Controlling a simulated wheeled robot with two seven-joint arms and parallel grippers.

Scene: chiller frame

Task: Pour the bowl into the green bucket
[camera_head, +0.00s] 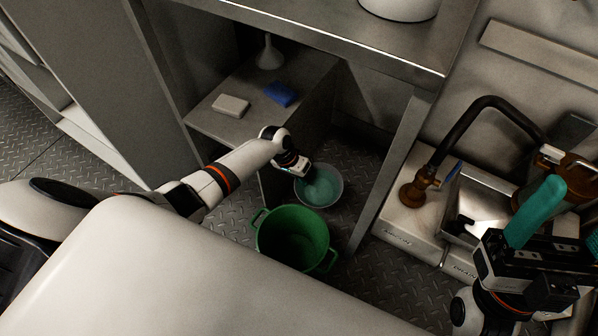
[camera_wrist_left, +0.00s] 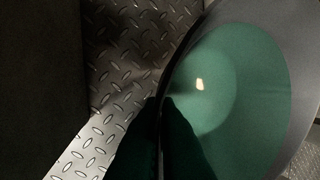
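The grey bowl (camera_head: 341,188), with teal-green contents, is behind and slightly right of the green bucket (camera_head: 265,240) in the head view. My left gripper (camera_head: 301,171) is at the bowl's upper left rim. In the left wrist view, its dark green fingers (camera_wrist_left: 161,118) close around the near rim of the bowl (camera_wrist_left: 300,60), and the contents show a bright glint. The bowl looks about level; whether it touches the floor I cannot tell. The bucket is upright on the floor with its mouth open. My right gripper (camera_head: 563,218) is open and empty at the far right.
A low shelf (camera_head: 225,122) holds a white block (camera_head: 230,105), a blue sponge (camera_head: 281,94) and a white funnel (camera_head: 270,55). A metal table leg (camera_head: 385,170) stands right of the bowl. A sink with a brown tap (camera_head: 430,180) is farther right.

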